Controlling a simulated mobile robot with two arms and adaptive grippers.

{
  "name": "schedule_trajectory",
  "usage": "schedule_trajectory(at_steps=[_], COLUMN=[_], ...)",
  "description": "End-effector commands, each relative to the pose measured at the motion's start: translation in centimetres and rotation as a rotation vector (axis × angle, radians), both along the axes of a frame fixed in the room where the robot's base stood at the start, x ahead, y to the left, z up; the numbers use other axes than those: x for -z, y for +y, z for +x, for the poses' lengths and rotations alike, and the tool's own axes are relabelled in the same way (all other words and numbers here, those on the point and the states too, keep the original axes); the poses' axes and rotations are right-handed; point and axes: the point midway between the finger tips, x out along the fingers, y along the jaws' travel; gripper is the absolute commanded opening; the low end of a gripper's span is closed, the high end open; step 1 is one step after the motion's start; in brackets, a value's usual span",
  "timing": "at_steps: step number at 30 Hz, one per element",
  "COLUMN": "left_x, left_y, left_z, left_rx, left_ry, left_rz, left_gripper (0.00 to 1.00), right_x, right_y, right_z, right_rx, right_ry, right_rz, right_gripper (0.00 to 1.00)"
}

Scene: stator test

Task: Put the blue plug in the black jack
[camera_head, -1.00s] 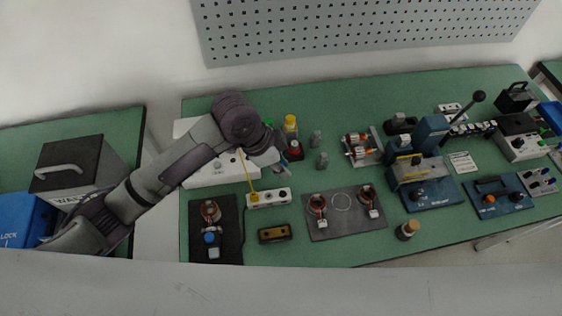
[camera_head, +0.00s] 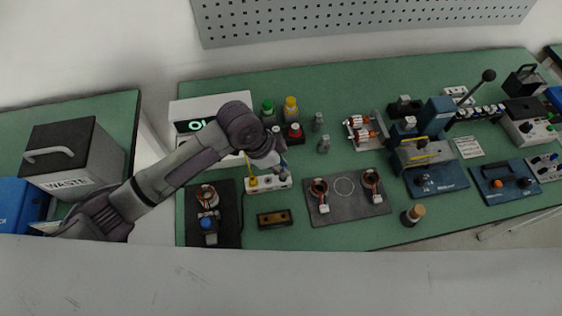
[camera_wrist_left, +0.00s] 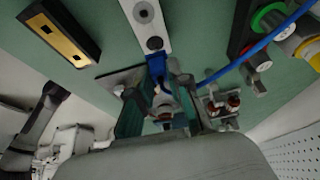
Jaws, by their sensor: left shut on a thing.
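My left gripper (camera_wrist_left: 160,100) is shut on the blue plug (camera_wrist_left: 159,76), with a finger on each side of it. A blue cable (camera_wrist_left: 240,62) runs from the plug up to the right. The plug's tip is close to the end of the white jack block (camera_wrist_left: 133,3). The wrist view shows two dark round jacks, an upper one (camera_wrist_left: 143,13) and a lower one (camera_wrist_left: 154,43); the plug is nearest the lower. Contact cannot be told. In the head view the left gripper (camera_head: 282,166) is just above the right end of the jack block (camera_head: 267,185), partly hidden by my wrist.
A yellow plug (camera_head: 253,182) stands at the block's left end. A brown-and-black box (camera_head: 274,219) lies in front. Red (camera_head: 295,133), yellow (camera_head: 291,107) and green (camera_head: 267,108) terminals stand behind. A dark mat with coils (camera_head: 344,208) lies to the right.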

Motion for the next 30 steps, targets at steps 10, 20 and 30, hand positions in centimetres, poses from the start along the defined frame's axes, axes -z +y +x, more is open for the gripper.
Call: schedule_trajectory(at_steps=[10,20,30], left_x=[0.46,0.47,0.73], left_y=[-0.03,-0.03,-0.03], left_z=[0.0,-0.03,-0.04], left_rx=[0.0,0.0,0.001], left_ry=[0.0,0.0,0.0], left_rz=[-0.001,0.0,0.0], left_gripper=[0.0,0.0,0.0], right_x=[0.18,-0.22,-0.45], right_y=[-0.03,-0.13,-0.27], right_z=[-0.03,-0.02,-0.03], right_rx=[0.0,-0.001,-0.001], right_ry=[0.0,0.0,0.0], right_rz=[0.0,-0.001,-0.003], right_gripper=[0.56,0.56,0.56])
